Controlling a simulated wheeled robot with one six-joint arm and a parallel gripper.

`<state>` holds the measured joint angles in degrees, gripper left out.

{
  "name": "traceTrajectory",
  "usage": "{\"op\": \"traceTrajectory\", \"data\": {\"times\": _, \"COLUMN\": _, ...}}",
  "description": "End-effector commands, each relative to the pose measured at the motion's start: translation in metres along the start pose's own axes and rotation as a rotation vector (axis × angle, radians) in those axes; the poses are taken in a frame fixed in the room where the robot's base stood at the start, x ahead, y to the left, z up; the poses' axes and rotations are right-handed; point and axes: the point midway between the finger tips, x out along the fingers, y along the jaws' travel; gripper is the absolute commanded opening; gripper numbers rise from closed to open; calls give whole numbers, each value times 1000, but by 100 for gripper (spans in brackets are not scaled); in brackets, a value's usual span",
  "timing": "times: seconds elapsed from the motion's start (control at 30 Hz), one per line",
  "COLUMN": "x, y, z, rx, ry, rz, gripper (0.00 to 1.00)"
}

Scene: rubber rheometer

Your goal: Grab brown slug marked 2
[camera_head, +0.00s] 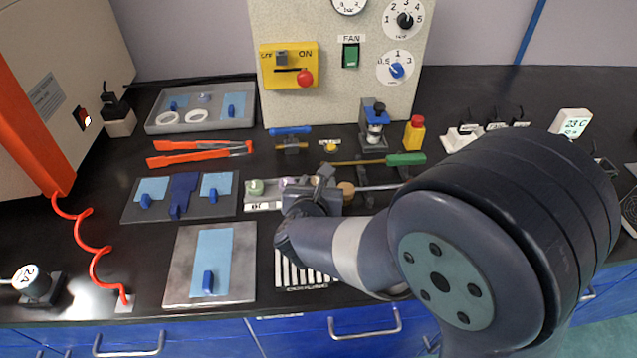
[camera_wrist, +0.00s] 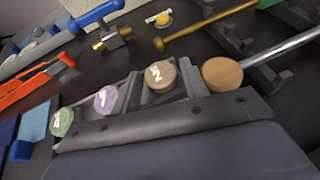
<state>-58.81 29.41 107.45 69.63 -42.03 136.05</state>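The brown slug marked 2 (camera_wrist: 160,75) shows in the wrist view, upright at the right end of a row of slugs. A purple slug (camera_wrist: 106,99) and a green slug (camera_wrist: 62,122) stand to its left. My gripper (camera_wrist: 158,82) is low over the row, with one grey finger on each side of the brown slug. The fingers look apart, with a small gap at the left; contact at the right is unclear. In the head view my gripper (camera_head: 316,186) hides the brown slug, while the green slug (camera_head: 256,187) shows at the left of the pale holder (camera_head: 262,206).
A tan round end (camera_wrist: 222,74) with a metal rod lies close right of my gripper. A green-handled tool (camera_head: 403,159) and a blue-handled tool (camera_head: 290,131) lie behind. Orange tongs (camera_head: 200,153) and a grey mat with blue pieces (camera_head: 160,205) are at left.

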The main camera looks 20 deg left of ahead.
Motion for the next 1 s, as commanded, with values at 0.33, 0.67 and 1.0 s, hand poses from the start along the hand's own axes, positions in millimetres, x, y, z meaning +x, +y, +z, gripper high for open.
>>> {"op": "traceTrajectory", "data": {"times": 0.33, "x": 0, "y": 0, "z": 0, "rx": 0, "ry": 0, "rz": 0, "gripper": 13}}
{"op": "traceTrajectory", "data": {"times": 0.67, "x": -3, "y": 0, "z": 7, "rx": 2, "ry": -2, "rz": 0, "gripper": 11}}
{"op": "traceTrajectory", "data": {"times": 1.0, "x": -28, "y": 0, "z": 68, "rx": 4, "ry": -4, "rz": 1, "gripper": 11}}
